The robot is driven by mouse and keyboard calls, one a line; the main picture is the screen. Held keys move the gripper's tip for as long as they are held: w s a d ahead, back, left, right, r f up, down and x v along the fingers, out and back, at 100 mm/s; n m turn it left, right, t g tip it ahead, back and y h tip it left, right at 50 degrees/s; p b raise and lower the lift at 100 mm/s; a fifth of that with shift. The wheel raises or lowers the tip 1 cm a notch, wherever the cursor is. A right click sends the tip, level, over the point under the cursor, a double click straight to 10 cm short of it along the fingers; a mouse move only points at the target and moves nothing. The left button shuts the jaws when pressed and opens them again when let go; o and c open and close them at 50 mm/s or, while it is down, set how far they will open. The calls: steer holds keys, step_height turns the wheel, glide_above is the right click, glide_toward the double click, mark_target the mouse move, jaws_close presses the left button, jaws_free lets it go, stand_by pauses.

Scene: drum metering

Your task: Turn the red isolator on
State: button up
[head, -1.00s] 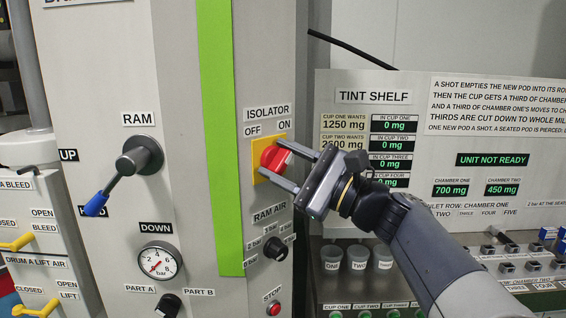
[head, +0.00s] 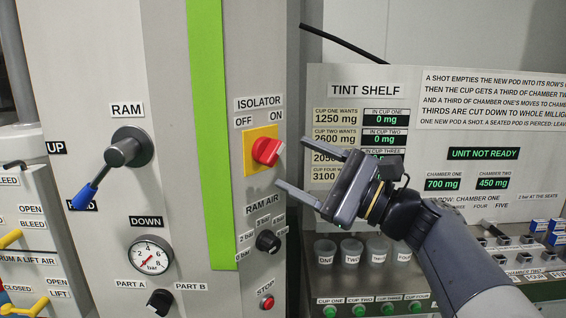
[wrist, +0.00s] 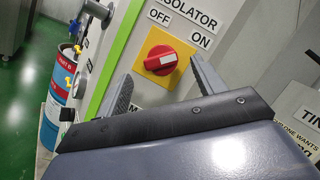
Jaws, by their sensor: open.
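The red isolator knob (head: 266,151) sits on a yellow square plate (head: 250,163) on the grey panel, under the labels OFF and ON.
Below are the RAM AIR selector (head: 267,241) and the red STOP button (head: 266,302). The blue-handled RAM lever (head: 105,171) and a pressure gauge (head: 151,258) are at left. The tint shelf (head: 330,92) stands behind my arm, with cups and a display reading UNIT NOT READY.

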mark_target(278, 155)
steer(key=shift+b+v, duration=0.35)
steer(key=shift+v, duration=2.2)
steer(key=shift+a, duration=0.1)
steer(key=p+x, duration=0.2)
steer(key=x, duration=0.8)
steer(key=shift+w+a+r, duration=0.1)
steer(key=shift+w+a, duration=0.15)
steer(key=shift+a, duration=0.05)
steer(key=shift+d, duration=0.1)
